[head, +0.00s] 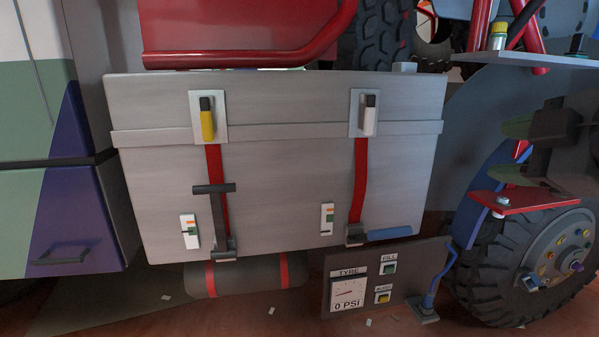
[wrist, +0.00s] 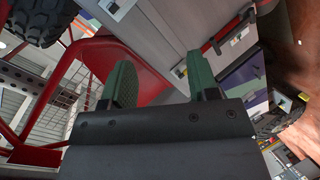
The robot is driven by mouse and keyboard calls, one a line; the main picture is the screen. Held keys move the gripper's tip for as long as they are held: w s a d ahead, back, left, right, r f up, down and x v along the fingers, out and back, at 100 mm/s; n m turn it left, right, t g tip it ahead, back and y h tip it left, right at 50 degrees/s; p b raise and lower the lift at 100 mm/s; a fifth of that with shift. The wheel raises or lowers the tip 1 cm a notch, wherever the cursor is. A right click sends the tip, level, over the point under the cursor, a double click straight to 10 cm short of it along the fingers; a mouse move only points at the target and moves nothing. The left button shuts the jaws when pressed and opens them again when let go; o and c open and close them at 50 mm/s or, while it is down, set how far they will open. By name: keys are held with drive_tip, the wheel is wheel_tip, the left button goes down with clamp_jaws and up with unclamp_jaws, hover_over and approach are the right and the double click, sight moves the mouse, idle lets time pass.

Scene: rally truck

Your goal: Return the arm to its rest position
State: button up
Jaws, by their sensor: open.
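My gripper (head: 508,150) shows at the right of the head view, in front of the truck wheel's upper part. Its two green fingers point left and stand apart with nothing between them. In the wrist view my gripper (wrist: 160,78) is also open and empty, with the red tube frame and the grey box beyond the fingers. The rest of my arm is mostly out of view.
A grey metal box (head: 290,175) with two latches and red straps fills the middle. Below it stands a gauge panel (head: 365,300) reading 0 PSI. The wheel (head: 480,265), a red plate (head: 510,200) and a shelf (head: 530,60) with a small bottle (head: 498,36) surround my gripper.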

drive_tip(key=a+f+m+g+h, duration=0.1)
drive_tip(key=a+f+m+g, duration=0.2)
drive_tip(key=f, duration=1)
drive_tip(key=a+f+m+g+h, duration=0.1)
drive_tip(key=a+f+m+g, duration=0.2)
drive_tip(key=f+m, duration=0.4)
drive_tip(key=a+f+m+g, duration=0.3)
drive_tip(key=a+f+m, duration=0.1)
drive_tip(key=f, duration=1.5)
drive_tip(key=shift+s+a+m+g+h+p, duration=0.3)
drive_tip(key=shift+s+a+m+g+h, duration=0.1)
drive_tip(key=shift+s+a, duration=0.05)
